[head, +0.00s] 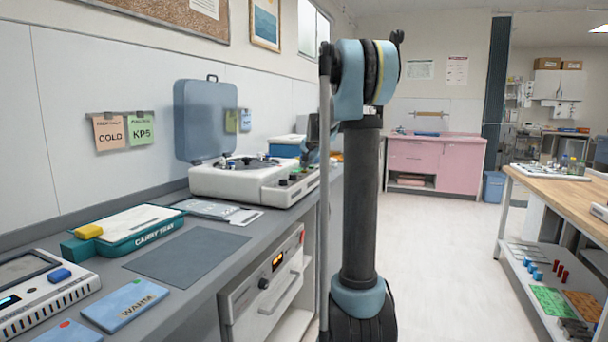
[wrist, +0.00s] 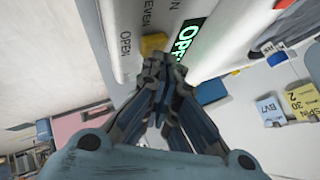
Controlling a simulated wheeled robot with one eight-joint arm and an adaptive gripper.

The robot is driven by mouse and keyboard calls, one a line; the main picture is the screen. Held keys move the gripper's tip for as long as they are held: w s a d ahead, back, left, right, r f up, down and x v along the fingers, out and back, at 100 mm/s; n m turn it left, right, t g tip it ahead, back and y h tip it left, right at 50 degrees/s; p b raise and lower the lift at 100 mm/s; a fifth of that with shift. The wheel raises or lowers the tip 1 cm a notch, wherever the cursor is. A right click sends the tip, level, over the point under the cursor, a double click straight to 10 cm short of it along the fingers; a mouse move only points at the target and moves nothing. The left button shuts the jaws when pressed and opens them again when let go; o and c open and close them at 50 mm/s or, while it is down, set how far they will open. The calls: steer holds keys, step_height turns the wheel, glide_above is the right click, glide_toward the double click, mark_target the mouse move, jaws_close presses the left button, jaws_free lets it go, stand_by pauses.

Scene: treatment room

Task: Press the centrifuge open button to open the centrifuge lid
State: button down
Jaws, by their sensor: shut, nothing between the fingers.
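The centrifuge (head: 235,182) is a white housing on the left counter, with its rotor area exposed. Its blue-grey lid (head: 200,125) stands upright behind it, open. In the wrist view, a yellow button (wrist: 153,44) sits on the white panel beside a printed OPEN label, and a green display (wrist: 186,45) reads as OPEN, partly cut off. My gripper (wrist: 160,72) is shut and empty, its fingertips just below the yellow button; whether they touch it I cannot tell. In the head view my arm hides most of the gripper near the centrifuge's right end.
A carry tray (head: 130,229), a grey mat (head: 190,254) and a WARM pad (head: 125,303) lie on the counter nearer me. Flat cards lie beside the centrifuge. A blue-lidded box (head: 287,146) stands behind it. The floor to the right is clear up to a wooden bench (head: 560,197).

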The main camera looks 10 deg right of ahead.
steer(key=shift+r, duration=0.6)
steer(key=shift+r, duration=2.5)
steer(key=s+a+f+n+g, duration=0.1)
steer(key=s+f, duration=0.3)
steer(key=s, duration=0.6)
steer(key=s+f+n+g, duration=0.15)
steer(key=s+f, duration=0.25)
steer(key=s, duration=0.7)
steer(key=s+a+f+n+g, duration=0.15)
steer(key=s+f, duration=0.25)
steer(key=s, duration=0.6)
steer(key=s+f+n+g, duration=0.1)
steer(key=s+f+n, duration=0.1)
steer(key=s+f, duration=0.7)
steer(key=s+d+f+n+g+h, duration=0.1)
steer(key=s+f+n+g, duration=0.1)
steer(key=s+f, duration=0.8)
steer(key=s, duration=0.7)
steer(key=shift+d+f, duration=0.15)
steer(key=shift+d, duration=0.15)
steer(key=shift+w, duration=0.1)
